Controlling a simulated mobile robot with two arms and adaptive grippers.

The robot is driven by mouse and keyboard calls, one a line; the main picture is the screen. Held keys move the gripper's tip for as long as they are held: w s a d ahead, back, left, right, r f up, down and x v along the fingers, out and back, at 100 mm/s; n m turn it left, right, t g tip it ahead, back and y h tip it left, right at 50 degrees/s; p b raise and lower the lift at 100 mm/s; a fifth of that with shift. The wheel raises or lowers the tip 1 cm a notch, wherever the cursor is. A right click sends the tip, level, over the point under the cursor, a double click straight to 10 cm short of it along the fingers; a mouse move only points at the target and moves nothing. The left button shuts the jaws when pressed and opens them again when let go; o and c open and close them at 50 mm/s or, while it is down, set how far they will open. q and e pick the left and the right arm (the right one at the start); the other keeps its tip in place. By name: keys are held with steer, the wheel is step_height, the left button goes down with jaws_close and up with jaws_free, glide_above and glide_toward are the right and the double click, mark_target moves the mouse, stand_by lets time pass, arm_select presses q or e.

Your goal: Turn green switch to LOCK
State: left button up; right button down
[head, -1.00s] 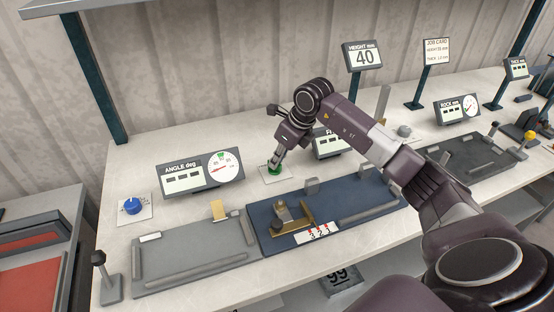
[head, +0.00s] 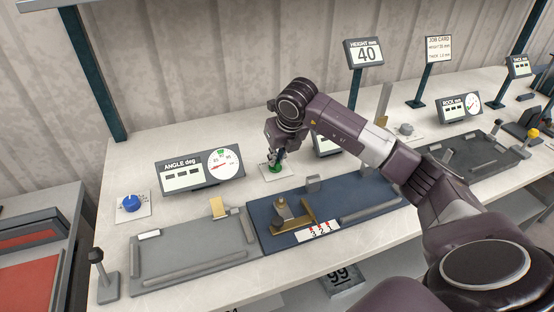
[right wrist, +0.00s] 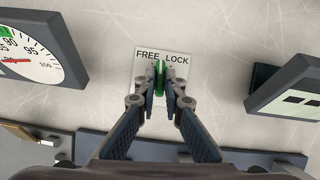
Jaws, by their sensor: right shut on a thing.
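The green switch (head: 275,168) sits on a small white plate (head: 265,177) at the back of the bench, behind the blue bed. In the right wrist view the green switch (right wrist: 159,78) shows as a narrow knob on the plate (right wrist: 142,72) with FREE at left and LOCK at right. Its knob stands about upright in that picture, between the two words. My right gripper (right wrist: 162,72) is shut on the green switch, one finger on each side. The fingers hide part of the knob, and no pointer mark shows clearly. My left gripper is not in view.
The ANGLE gauge box (head: 199,169) stands left of the switch. A second display (head: 328,147) stands close at right, partly behind my arm. The blue bed (head: 262,214) with a brass stop (head: 283,216) lies in front. A blue knob (head: 131,203) is at far left.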

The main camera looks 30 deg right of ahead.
steer(key=m, duration=0.2)
steer(key=m+h+b, duration=0.1)
steer(key=m, duration=0.1)
steer(key=shift+w+a+h, duration=0.15)
steer(key=shift+a+h, duration=0.05)
steer(key=shift+h, duration=0.1)
steer(key=shift+r+m+g+h+b, duration=0.1)
steer(key=shift+m+g+h+b, duration=0.55)
steer(key=shift+m, duration=1.55)
steer(key=c, duration=2)
jaws_free()
steer(key=shift+c, duration=0.2)
steer(key=v, duration=1.2)
steer(key=shift+w, duration=0.15)
